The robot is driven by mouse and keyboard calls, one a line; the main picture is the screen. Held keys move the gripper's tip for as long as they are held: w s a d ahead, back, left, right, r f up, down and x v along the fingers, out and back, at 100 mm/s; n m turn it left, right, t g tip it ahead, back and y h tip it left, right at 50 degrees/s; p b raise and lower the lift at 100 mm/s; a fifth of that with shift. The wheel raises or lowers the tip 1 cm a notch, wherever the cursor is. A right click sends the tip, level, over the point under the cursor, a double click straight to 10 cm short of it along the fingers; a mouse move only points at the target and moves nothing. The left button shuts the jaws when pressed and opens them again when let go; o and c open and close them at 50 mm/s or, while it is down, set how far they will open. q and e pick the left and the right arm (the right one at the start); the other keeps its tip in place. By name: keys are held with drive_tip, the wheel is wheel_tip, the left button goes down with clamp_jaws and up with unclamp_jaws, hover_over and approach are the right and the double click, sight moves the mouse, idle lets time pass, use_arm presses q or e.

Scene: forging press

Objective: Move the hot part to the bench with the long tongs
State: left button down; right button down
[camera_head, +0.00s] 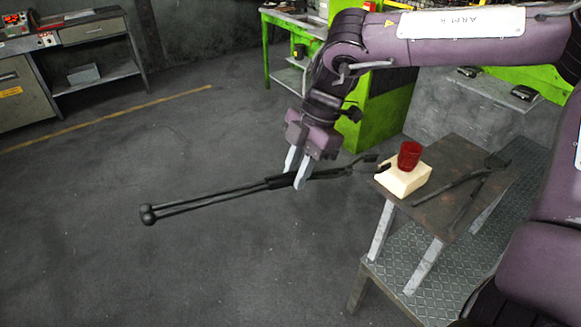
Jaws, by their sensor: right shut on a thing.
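My right gripper (298,180) is shut on the handles of the long black tongs (220,197). The tongs are held roughly level above the floor, with their ball-ended handles (148,214) to the left. Their jaws point right and end close to a cream block (403,180); I cannot tell if they touch it. The block sits on a small dark-topped table (440,212). My left gripper is not in view.
A second pair of dark tongs (462,180) lies on the small table, right of the block. The table stands on a tread-plate platform (395,275). Green machinery (385,115) is behind. Grey workbenches (95,35) stand far left. The floor at left and centre is clear.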

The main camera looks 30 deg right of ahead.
drive_tip(key=d, duration=0.1)
drive_tip(key=d+f, duration=0.2)
drive_tip(key=d, duration=0.1)
drive_tip(key=shift+w+f, duration=0.1)
drive_tip(key=shift+w, duration=0.2)
drive_tip(key=shift+d+f, duration=0.5)
drive_tip(key=shift+d, duration=0.4)
drive_tip(key=c, duration=1.6)
unclamp_jaws()
drive_tip(key=shift+o, duration=0.3)
drive_tip(key=shift+o, duration=0.8)
drive_tip(key=shift+o, duration=0.3)
drive_tip(key=shift+o, duration=0.4)
